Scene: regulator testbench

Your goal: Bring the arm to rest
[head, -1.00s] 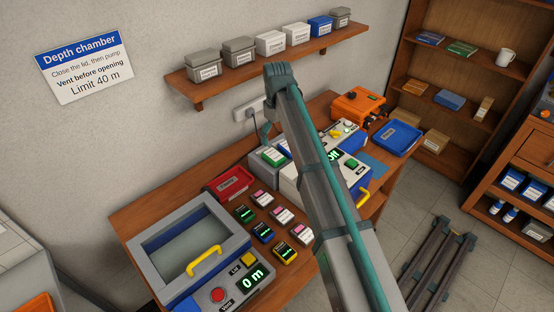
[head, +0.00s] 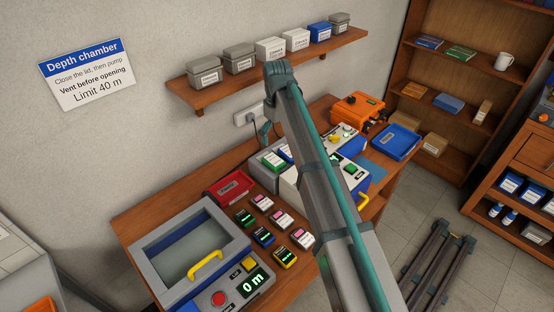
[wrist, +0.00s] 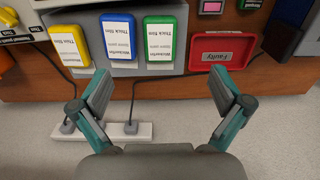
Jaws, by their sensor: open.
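My gripper (wrist: 161,92) is open and empty, with its two teal fingers spread wide in the wrist view.
A red "Faulty" tray (wrist: 222,50) and yellow, blue and green labelled boxes (wrist: 160,45) line the bench edge. The depth chamber (head: 195,250), wall shelf (head: 260,60) and orange case (head: 357,108) surround the arm.

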